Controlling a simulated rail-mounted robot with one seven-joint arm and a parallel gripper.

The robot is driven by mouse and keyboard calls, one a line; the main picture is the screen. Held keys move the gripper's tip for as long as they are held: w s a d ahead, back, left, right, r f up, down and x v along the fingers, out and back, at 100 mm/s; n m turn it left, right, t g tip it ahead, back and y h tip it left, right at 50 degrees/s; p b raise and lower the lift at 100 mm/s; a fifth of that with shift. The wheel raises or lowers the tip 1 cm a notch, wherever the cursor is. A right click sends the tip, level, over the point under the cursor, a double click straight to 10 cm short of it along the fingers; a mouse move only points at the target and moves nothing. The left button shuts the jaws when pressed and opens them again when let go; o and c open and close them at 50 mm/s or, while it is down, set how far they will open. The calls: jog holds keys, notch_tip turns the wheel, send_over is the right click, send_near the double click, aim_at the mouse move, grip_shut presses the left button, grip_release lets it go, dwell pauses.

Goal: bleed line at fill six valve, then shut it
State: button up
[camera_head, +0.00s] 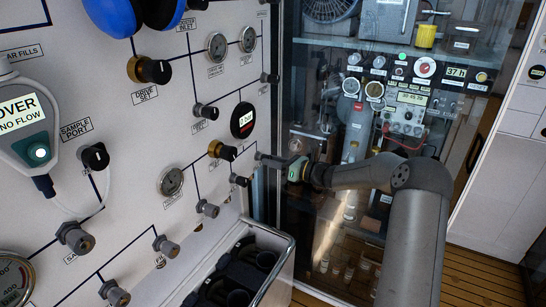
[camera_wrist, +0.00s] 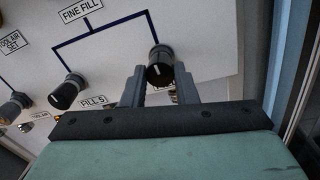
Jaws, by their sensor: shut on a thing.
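In the wrist view, a black ribbed round knob (camera_wrist: 160,54) stands out from the white panel at the right end of the line branching under the FINE FILL label. My gripper (camera_wrist: 160,80) has one finger on each side of it and is shut on it. The label below this knob is mostly hidden by the fingers, so I cannot read its number. The knob to its left (camera_wrist: 68,92) has the label FILL 5 (camera_wrist: 92,101) beside it. In the head view, my gripper (camera_head: 264,158) reaches the panel's right edge, and the gripped knob is hard to make out.
The white panel (camera_head: 130,110) carries several other knobs and gauges, including a black knob (camera_head: 238,180) just left of my gripper. A metal-rimmed bin (camera_head: 280,262) stands below. A glass-fronted cabinet (camera_head: 325,90) is behind.

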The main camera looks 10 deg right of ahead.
jog(key=shift+m, duration=0.3)
jog(key=o, duration=1)
jog(key=b+v, duration=0.3)
jog(key=v, duration=1.4)
jog(key=shift+s+d, duration=0.2)
jog(key=shift+f, duration=0.15)
